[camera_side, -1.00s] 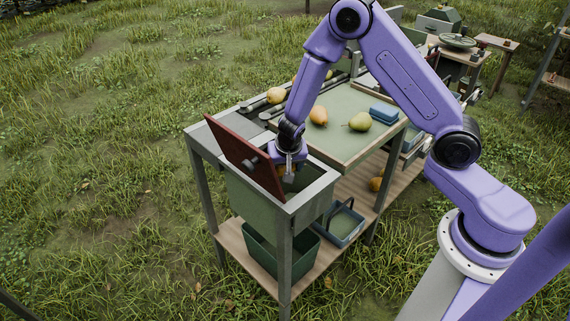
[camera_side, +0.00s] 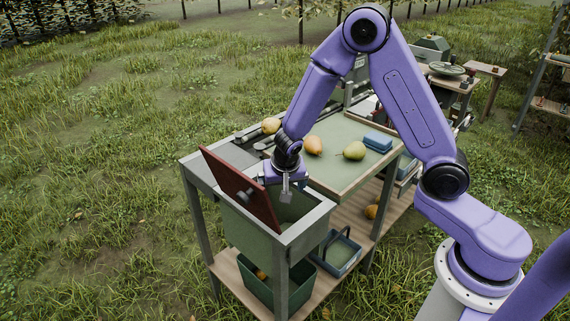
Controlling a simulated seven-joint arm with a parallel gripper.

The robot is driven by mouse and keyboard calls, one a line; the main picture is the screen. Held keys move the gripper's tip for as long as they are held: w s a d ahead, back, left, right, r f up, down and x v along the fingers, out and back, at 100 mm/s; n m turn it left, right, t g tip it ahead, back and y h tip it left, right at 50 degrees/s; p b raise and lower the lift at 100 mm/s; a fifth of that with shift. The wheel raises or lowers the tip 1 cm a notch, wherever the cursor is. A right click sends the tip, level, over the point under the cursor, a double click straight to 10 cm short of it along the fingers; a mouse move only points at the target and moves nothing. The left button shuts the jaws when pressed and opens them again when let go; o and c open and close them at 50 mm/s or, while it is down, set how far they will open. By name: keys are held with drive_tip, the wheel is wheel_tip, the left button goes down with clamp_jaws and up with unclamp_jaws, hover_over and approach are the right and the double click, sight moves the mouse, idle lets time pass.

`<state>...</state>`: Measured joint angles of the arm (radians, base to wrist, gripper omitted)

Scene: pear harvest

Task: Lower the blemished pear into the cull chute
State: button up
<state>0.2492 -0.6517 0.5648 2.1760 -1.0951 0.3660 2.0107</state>
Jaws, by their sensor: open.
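The cull chute (camera_side: 248,226) is a green box set in the left end of the metal-framed bench. Its red-brown lid (camera_side: 238,187) stands tilted open. My gripper (camera_side: 286,197) is open over the chute mouth, to the right of the lid, and I see no pear between its fingers. A yellow-orange pear (camera_side: 261,274), partly hidden, shows inside the dark green crate (camera_side: 270,298) below the chute. Its blemish cannot be made out.
A yellow pear (camera_side: 271,126) lies behind. A blue handled basket (camera_side: 340,252) and more fruit (camera_side: 372,211) sit on the lower shelf.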

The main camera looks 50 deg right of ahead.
drive_tip(key=v, duration=1.1)
drive_tip(key=shift+r, duration=0.3)
idle(0.7)
drive_tip(key=s+d+r+n+g+y, duration=0.1)
drive_tip(key=s+n, duration=0.8)
drive_tip(key=s, duration=0.5)
drive_tip(key=s+r+n+g+y, duration=0.2)
drive_tip(key=s+n, duration=0.8)
drive_tip(key=s, duration=0.3)
drive_tip(key=shift+s+d+g, duration=0.3)
drive_tip(key=shift+s+d, duration=0.05)
drive_tip(key=shift+r, duration=0.15)
